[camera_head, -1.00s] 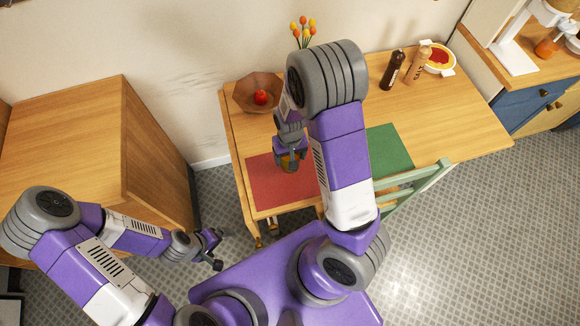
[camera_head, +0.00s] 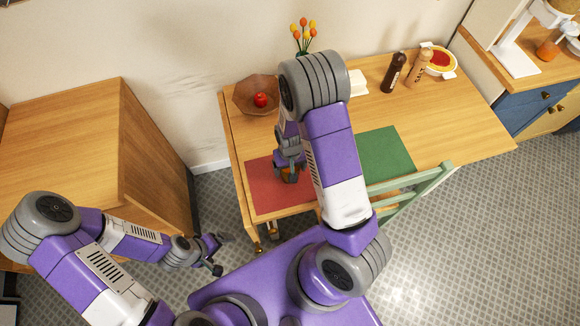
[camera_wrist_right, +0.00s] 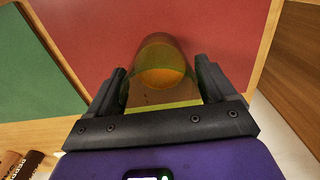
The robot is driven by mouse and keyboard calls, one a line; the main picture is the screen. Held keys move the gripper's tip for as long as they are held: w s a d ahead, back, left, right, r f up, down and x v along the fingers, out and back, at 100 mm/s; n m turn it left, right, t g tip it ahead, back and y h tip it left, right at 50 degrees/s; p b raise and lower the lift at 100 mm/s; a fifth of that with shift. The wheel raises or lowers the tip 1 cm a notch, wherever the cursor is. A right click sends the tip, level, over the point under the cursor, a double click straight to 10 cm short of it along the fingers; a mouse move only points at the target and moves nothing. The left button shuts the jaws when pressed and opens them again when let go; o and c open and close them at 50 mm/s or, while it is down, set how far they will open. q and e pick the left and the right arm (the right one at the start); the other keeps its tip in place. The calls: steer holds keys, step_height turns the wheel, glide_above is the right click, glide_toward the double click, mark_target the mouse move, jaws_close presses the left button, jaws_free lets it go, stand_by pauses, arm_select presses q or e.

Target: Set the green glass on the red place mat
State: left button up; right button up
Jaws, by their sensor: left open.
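The green glass (camera_wrist_right: 160,62) is see-through with an orange-looking round inside it. In the right wrist view it sits between the fingers of my right gripper (camera_wrist_right: 162,92), which appear to touch its sides. In the head view the right gripper (camera_head: 290,170) is over the red place mat (camera_head: 262,197), with the glass (camera_head: 291,177) low between its fingers. The red mat fills the background of the wrist view (camera_wrist_right: 90,40). I cannot tell whether the glass's base touches the mat. My left gripper (camera_head: 222,253) is open and empty, away from the table.
A green mat (camera_head: 388,155) lies to the right, partly behind my right arm. A brown bowl with a red apple (camera_head: 260,100), flowers (camera_head: 303,35), two bottles (camera_head: 394,72) and a dish (camera_head: 438,60) stand farther back. A green chair (camera_head: 420,185) is at the front edge.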

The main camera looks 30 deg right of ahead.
steer(key=shift+o, duration=1.2)
steer(key=shift+r, duration=0.1)
steer(key=shift+r, duration=0.2)
step_height(320, 180, up, 12)
steer(key=p, duration=0.3)
steer(key=shift+s+f, duration=0.1)
steer(key=shift+f, duration=0.05)
